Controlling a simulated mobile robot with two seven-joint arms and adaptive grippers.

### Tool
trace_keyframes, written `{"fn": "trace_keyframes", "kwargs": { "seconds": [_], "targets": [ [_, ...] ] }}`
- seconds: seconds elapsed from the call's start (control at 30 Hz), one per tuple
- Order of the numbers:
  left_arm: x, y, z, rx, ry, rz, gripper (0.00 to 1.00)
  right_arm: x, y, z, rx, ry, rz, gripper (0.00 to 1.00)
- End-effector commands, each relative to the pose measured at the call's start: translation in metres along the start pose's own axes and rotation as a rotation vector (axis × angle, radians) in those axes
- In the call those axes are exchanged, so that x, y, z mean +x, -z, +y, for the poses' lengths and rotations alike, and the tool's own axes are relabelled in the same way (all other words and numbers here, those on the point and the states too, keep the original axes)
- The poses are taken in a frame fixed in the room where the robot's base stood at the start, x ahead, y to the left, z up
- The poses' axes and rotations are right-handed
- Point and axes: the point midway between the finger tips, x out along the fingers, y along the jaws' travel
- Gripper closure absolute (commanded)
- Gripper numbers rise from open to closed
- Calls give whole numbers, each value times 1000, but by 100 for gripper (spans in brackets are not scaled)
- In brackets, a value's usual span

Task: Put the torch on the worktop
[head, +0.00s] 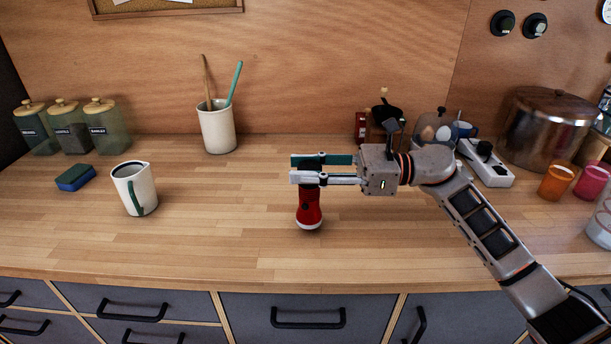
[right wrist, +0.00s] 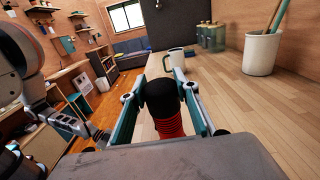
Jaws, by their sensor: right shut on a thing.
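The red torch (head: 309,209) with a black top end stands upright at the middle of the wooden worktop (head: 240,245). Its pale lower end is at or just above the wood; I cannot tell whether it touches. My right gripper (head: 308,171) comes in from the right and is shut on the torch near its black end. In the right wrist view, the torch (right wrist: 168,122) shows between the two fingers.
A white mug (head: 132,189) and a blue-green sponge (head: 76,178) stand to the left. A utensil pot (head: 217,128) is behind. A power strip (head: 486,165), a large pot (head: 549,125) and an orange cup (head: 556,182) are at right. The worktop's front middle is clear.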

Motion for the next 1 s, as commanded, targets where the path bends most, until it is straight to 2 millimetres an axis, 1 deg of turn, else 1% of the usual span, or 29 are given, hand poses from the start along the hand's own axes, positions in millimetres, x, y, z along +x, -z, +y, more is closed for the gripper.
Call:
{"fn": "trace_keyframes", "kwargs": {
  "seconds": [0.03, 0.13, 0.4, 0.57, 0.6, 0.63, 0.67, 1.0],
  "targets": [
    [0, 0, 0, 0, 0, 0, 50, 0, 7, 0, 4, 0, -2, 94],
    [0, 0, 0, 0, 0, 0, 50, 0, 15, 0, 0, -1, -2, 94],
    [0, 0, 0, 1, 0, 0, 50, 0, 17, 0, -1, -1, -2, 94],
    [2, -5, 1, 2, 0, -4, 50, 0, 22, 0, 0, -1, -1, 94],
    [2, -4, 0, 4, 0, -3, 50, 0, 23, 0, 1, -1, 0, 65],
    [2, -4, 0, 5, 1, -3, 50, 0, 22, 0, 0, -1, 0, 57],
    [2, -3, 0, 5, 1, -3, 50, 0, 22, 0, 0, -1, 0, 53],
    [2, 0, -1, 5, 2, 1, 50, 0, 20, 0, -1, -1, -1, 53]
  ]
}}
